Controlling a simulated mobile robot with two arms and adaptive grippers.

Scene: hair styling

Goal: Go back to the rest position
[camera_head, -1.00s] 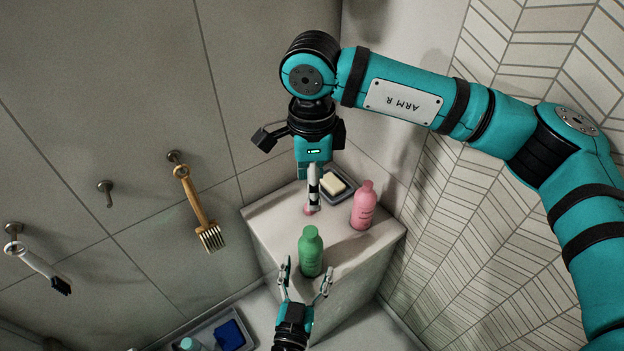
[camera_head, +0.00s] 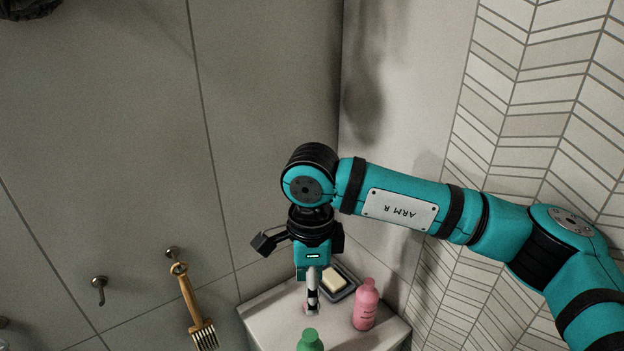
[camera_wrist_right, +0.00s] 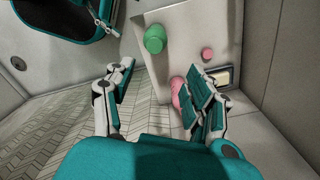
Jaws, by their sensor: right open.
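My right gripper (camera_head: 312,300) points down over the white stand in the head view, seen edge-on. In the right wrist view its two fingers (camera_wrist_right: 162,72) are spread and nothing is held between them. A pink bottle (camera_head: 365,305) stands to its right on the stand; it also shows partly behind a finger in the right wrist view (camera_wrist_right: 178,92). A green bottle (camera_head: 310,340) is cut off at the bottom edge; the right wrist view (camera_wrist_right: 154,39) shows it from above. Part of my left gripper (camera_wrist_right: 100,22) appears at the top left there; its jaw opening is unclear.
A soap dish (camera_head: 345,292) holds a pale soap bar on the stand (camera_head: 268,312). A small pink piece (camera_wrist_right: 207,54) lies near it. A wooden-handled brush (camera_head: 190,305) hangs on the left wall beside an empty hook (camera_head: 99,283). A tiled wall is at right.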

